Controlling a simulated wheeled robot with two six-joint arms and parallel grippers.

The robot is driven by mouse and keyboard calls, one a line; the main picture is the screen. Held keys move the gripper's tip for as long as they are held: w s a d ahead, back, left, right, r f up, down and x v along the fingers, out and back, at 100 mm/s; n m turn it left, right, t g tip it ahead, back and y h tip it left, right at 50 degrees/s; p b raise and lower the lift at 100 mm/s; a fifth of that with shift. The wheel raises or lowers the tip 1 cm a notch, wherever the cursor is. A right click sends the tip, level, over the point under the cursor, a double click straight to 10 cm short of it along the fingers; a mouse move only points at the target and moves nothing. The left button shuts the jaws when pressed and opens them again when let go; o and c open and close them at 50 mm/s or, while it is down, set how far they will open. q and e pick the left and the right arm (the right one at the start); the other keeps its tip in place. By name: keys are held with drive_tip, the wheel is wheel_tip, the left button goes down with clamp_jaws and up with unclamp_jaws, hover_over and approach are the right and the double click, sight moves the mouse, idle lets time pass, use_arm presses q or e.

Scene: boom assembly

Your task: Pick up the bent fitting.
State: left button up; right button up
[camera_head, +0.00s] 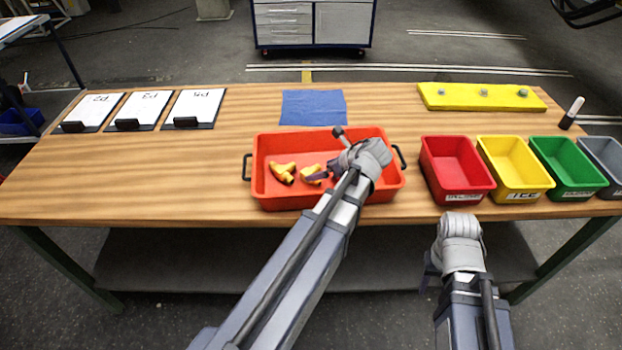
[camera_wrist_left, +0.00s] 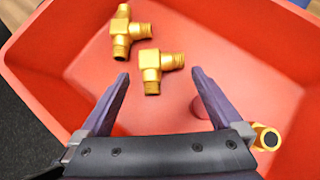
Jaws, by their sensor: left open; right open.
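The bent fitting, a gold elbow (camera_wrist_left: 158,68), lies on the tray floor in the left wrist view, just beyond and between the fingertips. It also shows in the head view (camera_head: 311,173), partly covered by my gripper. My left gripper (camera_wrist_left: 160,77) is open and empty above the tray, its two purple fingers on either side of the elbow's near end. In the head view my left gripper (camera_head: 322,176) reaches down into the tray. My right gripper (camera_head: 428,272) is in front of the table edge, away from the tray, mostly hidden by its wrist.
The red tray (camera_head: 262,197) also holds a gold tee fitting (camera_head: 283,172) and another gold fitting (camera_wrist_left: 265,138) near the right finger's base. A small red round piece (camera_wrist_left: 200,106) is partly hidden. Red (camera_head: 457,187), yellow, green and grey bins stand right.

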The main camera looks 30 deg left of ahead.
sight(312, 170)
use_arm(q)
drive_tip(key=shift+b+x, duration=1.6)
drive_tip(key=shift+x, duration=1.15)
drive_tip(key=shift+w+a+r, duration=0.1)
drive_tip(key=shift+w+r, duration=0.1)
drive_tip(key=shift+r, duration=0.05)
drive_tip(key=c, duration=1.3)
wheel_tip(312, 170, up, 10)
drive_tip(key=p, duration=1)
